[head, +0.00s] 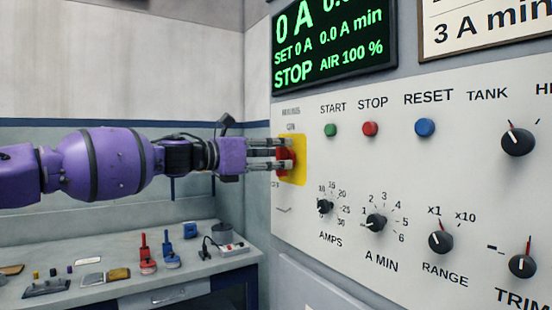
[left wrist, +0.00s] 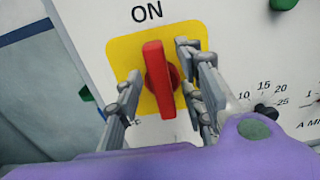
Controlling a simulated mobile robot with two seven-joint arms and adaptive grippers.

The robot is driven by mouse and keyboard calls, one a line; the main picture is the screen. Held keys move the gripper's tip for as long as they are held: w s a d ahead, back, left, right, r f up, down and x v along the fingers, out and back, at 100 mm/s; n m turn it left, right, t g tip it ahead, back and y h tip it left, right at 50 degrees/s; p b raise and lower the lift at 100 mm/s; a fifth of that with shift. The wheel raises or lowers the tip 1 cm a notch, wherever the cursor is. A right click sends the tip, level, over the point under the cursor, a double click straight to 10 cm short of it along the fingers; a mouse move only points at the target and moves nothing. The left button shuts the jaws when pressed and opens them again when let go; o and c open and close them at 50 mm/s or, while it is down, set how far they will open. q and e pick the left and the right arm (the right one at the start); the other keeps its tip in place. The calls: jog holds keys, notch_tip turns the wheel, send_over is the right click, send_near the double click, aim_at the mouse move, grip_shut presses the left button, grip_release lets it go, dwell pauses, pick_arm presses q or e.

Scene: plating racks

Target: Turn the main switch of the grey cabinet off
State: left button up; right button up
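The main switch is a red rotary handle (left wrist: 158,78) on a yellow plate (left wrist: 124,48) on the grey cabinet's panel (head: 345,240). In the left wrist view the handle stands upright, its top towards the word ON. My left gripper (left wrist: 160,85) is open, with its fingers on either side of the handle and visible gaps between them and it. In the head view my left gripper (head: 283,155) reaches the switch from the left and covers part of the red handle (head: 287,160). My right gripper is not in view.
Green, red and blue buttons (head: 370,129) and several black knobs (head: 376,222) sit right of the switch. A green display (head: 335,45) is above, reading STOP. A bench (head: 215,280) with small tools and parts stands at the lower left.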

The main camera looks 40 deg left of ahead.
pick_arm(q)
grip_shut()
jog(key=shift+n, duration=0.3)
jog(key=n, duration=0.4)
jog(key=shift+w+a+f, duration=0.1)
jog(key=shift+a+f, duration=0.1)
jog(key=shift+a, duration=0.1)
jog(key=shift+w+a+f+n, duration=0.15)
jog(key=shift+f+n, duration=0.1)
jog(key=shift+n, duration=1.95)
jog(key=shift+s+a+f+n, duration=0.1)
jog(key=shift+f+n, duration=0.1)
jog(key=shift+n, duration=2)
jog(key=shift+w+a+f+n, duration=0.15)
jog(key=shift+f+n, duration=0.1)
jog(key=shift+n, duration=1.95)
